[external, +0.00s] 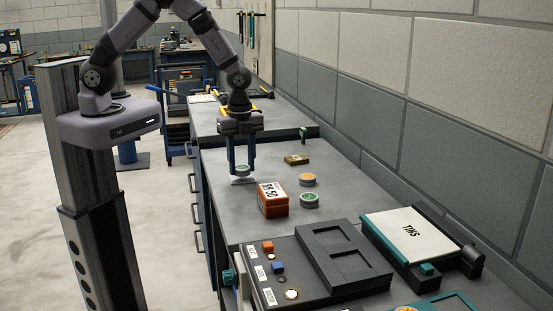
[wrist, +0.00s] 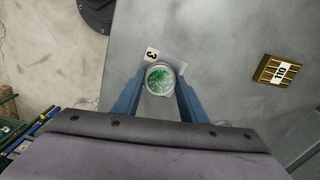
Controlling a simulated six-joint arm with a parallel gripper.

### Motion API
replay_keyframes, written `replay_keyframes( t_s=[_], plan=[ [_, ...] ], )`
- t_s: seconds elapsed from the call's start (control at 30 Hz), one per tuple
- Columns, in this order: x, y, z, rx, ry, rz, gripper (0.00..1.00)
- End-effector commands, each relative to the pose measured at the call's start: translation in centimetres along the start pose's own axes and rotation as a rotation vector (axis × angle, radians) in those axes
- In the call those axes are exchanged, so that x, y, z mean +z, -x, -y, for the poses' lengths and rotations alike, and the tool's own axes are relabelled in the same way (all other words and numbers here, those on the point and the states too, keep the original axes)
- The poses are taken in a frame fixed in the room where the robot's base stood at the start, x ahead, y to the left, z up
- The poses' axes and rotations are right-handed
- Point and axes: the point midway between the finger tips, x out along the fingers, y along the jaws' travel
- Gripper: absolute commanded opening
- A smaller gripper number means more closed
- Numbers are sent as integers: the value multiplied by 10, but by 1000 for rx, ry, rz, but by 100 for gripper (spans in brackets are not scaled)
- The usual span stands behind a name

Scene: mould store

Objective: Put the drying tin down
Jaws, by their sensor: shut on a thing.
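My gripper (external: 242,171) points straight down over the left edge of the grey bench top. Its two blue fingers are shut on a small round tin with a green speckled top (external: 243,169). In the wrist view the tin (wrist: 159,78) sits between the fingertips (wrist: 159,87). A white card marked 3 (wrist: 152,54) lies under and beside the tin; it also shows in the external view (external: 242,181). The tin appears just above or on the card; I cannot tell whether it touches.
A brass-coloured block (external: 297,159) lies to the right; a black tray (external: 340,258) is in front. The bench edge is close on the left.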

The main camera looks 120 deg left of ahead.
Motion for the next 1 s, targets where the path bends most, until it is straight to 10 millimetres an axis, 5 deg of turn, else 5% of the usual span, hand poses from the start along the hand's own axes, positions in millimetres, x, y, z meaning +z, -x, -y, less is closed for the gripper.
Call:
replay_keyframes(
  t_s=[0.57, 0.6, 0.63, 1.0],
  plan=[
    [0, -14, 0, -1, 0, 0, 16],
    [0, -13, 0, -1, 0, 0, 48],
    [0, -13, 0, -1, 0, 0, 55],
    [0, -10, 0, -1, 0, 0, 57]
  ],
)
